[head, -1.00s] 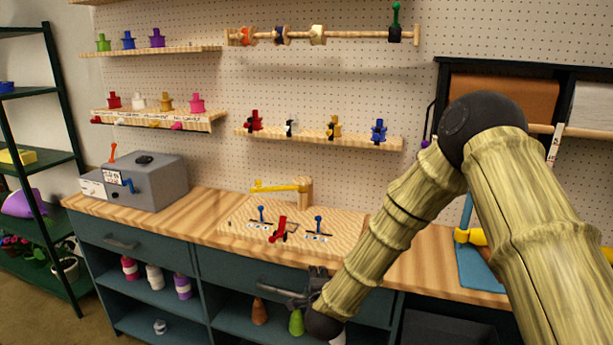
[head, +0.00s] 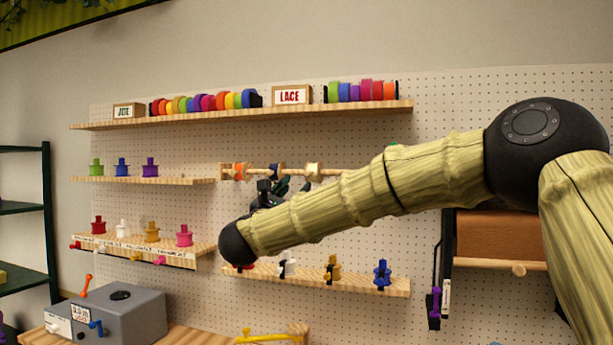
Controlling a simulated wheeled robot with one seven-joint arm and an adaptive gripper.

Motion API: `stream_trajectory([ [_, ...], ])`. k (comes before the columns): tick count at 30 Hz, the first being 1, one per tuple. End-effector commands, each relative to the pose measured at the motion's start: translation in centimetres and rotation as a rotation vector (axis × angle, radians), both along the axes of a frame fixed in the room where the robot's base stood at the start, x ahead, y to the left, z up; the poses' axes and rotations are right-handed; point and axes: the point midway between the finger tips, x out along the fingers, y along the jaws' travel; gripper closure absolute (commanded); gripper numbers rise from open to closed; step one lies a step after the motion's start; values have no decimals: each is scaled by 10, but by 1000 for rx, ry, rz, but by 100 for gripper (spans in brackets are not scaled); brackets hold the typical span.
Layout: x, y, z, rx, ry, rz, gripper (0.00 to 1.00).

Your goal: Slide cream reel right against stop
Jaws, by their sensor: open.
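The cream reel (head: 312,171) sits on a wooden rod (head: 328,172) fixed along the pegboard. To its left on the same rod are a dark navy reel (head: 276,172) and an orange reel (head: 240,171). The rod's right part is hidden behind my arm, with only a bit of green showing there, so the stop is not clear to see. My gripper (head: 284,187) is open and empty. It is in front of the pegboard, just below the rod near the navy reel and left of the cream reel, partly hidden by my wrist.
A shelf (head: 350,284) with several small coloured spools runs below my wrist. A top shelf (head: 270,114) holds ribbon rolls and signs. Two shelves of spools hang at left. A grey box (head: 120,315) stands on the bench. A paper roll rack (head: 500,240) is at right.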

Motion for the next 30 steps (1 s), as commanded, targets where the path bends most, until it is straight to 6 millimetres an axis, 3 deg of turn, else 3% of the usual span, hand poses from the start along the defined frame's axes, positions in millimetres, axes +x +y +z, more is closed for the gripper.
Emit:
stream_trajectory([
  [5, 17, 1, 12, -1, -1, 10, 59],
  [18, 73, -25, 34, -4, 1, 11, 59],
  [30, 87, -33, 37, -4, 1, 10, 59],
])
